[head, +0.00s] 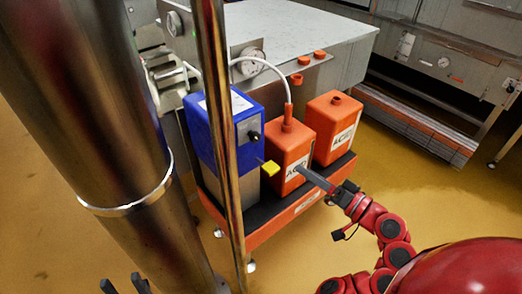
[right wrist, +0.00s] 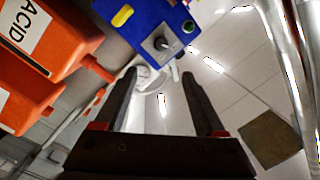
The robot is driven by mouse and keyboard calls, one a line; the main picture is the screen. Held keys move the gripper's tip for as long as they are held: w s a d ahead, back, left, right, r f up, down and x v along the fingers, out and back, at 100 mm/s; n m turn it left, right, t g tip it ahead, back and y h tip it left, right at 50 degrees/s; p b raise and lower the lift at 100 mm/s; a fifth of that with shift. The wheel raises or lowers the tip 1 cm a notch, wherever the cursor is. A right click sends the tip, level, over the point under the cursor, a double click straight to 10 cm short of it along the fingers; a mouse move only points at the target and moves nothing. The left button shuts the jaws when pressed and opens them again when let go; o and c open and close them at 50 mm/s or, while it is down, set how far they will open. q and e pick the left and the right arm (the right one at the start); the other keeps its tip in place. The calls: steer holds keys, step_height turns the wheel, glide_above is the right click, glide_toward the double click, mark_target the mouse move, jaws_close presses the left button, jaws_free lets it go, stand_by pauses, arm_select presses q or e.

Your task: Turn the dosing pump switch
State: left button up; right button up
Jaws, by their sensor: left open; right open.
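The dosing pump (head: 222,128) is a blue box on a grey lower body, standing on an orange cart. Its black switch knob (head: 253,136) sits on a grey panel on the front; in the right wrist view the knob (right wrist: 161,43) shows beyond the fingertips, beside a green button (right wrist: 188,26). My right gripper (head: 303,171) is in front of the orange containers, right of and lower than the knob. In the right wrist view its fingers (right wrist: 158,75) are apart with nothing between them. My left gripper (head: 124,283) shows only as dark fingertips at the bottom left, open and far from the pump.
A yellow part (head: 270,168) sticks out beside the pump. Two orange acid containers (head: 292,152) (head: 334,127) stand on the cart (head: 285,216) right of the pump. A steel column and thin pole (head: 222,120) cross the view at left.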

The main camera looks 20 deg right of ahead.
mark_target(258, 139)
steer(key=p+x, duration=0.1)
steer(key=x, duration=1.6)
steer(key=shift+w+a, duration=0.1)
steer(key=shift+w, duration=0.05)
jaws_close()
